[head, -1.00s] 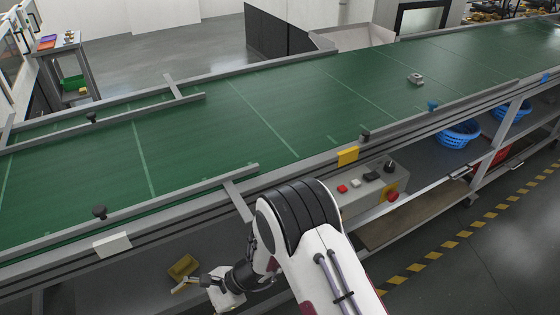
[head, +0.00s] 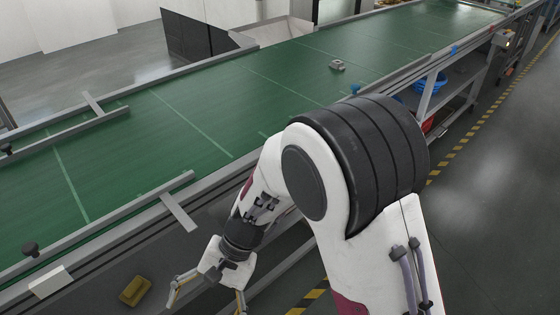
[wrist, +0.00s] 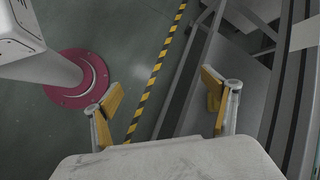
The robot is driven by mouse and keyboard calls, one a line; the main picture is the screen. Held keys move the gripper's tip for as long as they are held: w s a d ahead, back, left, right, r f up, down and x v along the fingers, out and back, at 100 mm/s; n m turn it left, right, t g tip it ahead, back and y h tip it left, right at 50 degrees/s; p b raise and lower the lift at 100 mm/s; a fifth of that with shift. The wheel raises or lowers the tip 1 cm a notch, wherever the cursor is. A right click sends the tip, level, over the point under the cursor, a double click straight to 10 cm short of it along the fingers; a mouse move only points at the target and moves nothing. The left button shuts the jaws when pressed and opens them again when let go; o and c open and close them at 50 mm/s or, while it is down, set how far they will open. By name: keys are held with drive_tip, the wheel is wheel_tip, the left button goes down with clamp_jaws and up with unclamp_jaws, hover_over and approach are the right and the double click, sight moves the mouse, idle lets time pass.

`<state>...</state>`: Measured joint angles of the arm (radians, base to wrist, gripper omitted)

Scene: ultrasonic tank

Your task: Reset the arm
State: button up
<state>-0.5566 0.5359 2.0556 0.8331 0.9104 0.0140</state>
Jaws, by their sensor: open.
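My gripper (head: 207,303) hangs at the near side of the conveyor, below the belt's edge in the head view, with its fingers pointing down and spread. The wrist view shows the same gripper (wrist: 160,92) open, with yellow pads and nothing between them. Beneath it are floor and a shelf edge. My white arm with black joint covers fills the right middle of the head view and hides part of the conveyor's near rail.
The green conveyor belt (head: 185,118) runs across behind my arm and carries a small grey object (head: 337,65). A yellow block (head: 135,290) lies left of my gripper. A blue basket (head: 432,80) sits on a shelf. Open floor with a yellow-black stripe (head: 470,132) lies to the right.

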drive_tip(key=s+d+r+t+h, duration=0.1)
drive_tip(key=d+r+t, duration=0.2)
drive_tip(key=d+r, duration=0.4)
drive_tip(key=s+d+r+t+h, duration=0.1)
drive_tip(key=d+r+t, duration=0.3)
drive_tip(key=d, duration=1.2)
drive_tip(key=s+d+r+n+t+h, duration=0.1)
drive_tip(key=s+d+r+t+h, duration=0.1)
drive_tip(key=d+r, duration=0.9)
drive_tip(key=shift+d+t+h, duration=0.35)
drive_tip(key=shift+t+h, duration=0.25)
drive_tip(key=shift+t, duration=0.3)
drive_tip(key=shift+f, duration=0.1)
idle(0.5)
